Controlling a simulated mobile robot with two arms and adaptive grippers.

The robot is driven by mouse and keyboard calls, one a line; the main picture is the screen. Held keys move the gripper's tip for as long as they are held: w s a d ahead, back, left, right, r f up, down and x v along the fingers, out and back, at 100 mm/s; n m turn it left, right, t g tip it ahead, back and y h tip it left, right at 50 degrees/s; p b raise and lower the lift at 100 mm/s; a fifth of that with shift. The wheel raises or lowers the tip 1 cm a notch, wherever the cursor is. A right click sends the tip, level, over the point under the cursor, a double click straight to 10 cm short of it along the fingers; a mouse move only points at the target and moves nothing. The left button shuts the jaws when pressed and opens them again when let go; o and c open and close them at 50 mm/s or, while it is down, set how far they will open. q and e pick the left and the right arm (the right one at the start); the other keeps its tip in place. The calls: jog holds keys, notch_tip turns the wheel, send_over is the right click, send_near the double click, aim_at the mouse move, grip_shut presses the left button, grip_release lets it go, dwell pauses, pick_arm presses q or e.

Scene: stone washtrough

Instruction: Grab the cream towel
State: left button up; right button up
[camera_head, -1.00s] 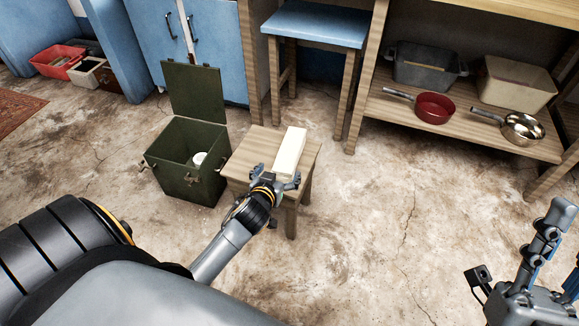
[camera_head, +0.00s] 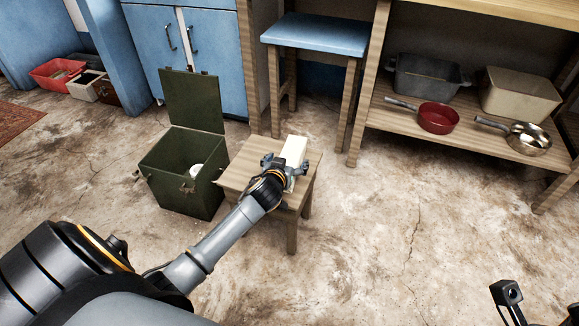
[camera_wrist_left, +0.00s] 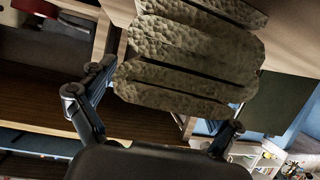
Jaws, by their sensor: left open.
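The cream towel (camera_head: 294,150) lies as a folded, pale block on the small wooden stool (camera_head: 237,167). In the left wrist view the towel (camera_wrist_left: 190,50) shows as a thick, dimpled stack of layers, darker in shade. My left gripper (camera_head: 280,168) is open at the towel's near end. Its fingers stand apart with the towel's end between or just ahead of them; I cannot tell whether they touch it. Only a dark piece of my right arm or gripper (camera_head: 507,293) shows at the bottom right, and its jaws cannot be made out.
An open green box (camera_head: 180,185) with a white item inside stands left of the stool. A blue-topped stool (camera_head: 315,33) is behind. A low shelf (camera_head: 440,128) at right holds a red pan (camera_head: 438,117) and other vessels. The floor at right is clear.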

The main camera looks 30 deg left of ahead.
pick_arm(q)
jog(key=b+x, duration=0.1)
jog(key=x, duration=0.1)
jog(key=shift+w+a+f, duration=0.1)
jog(key=shift+w+f, duration=0.15)
jog(key=shift+f, duration=0.05)
jog(key=c, duration=1.3)
jog(key=shift+r, duration=0.1)
jog(key=shift+c, duration=0.2)
jog(key=shift+r, duration=0.1)
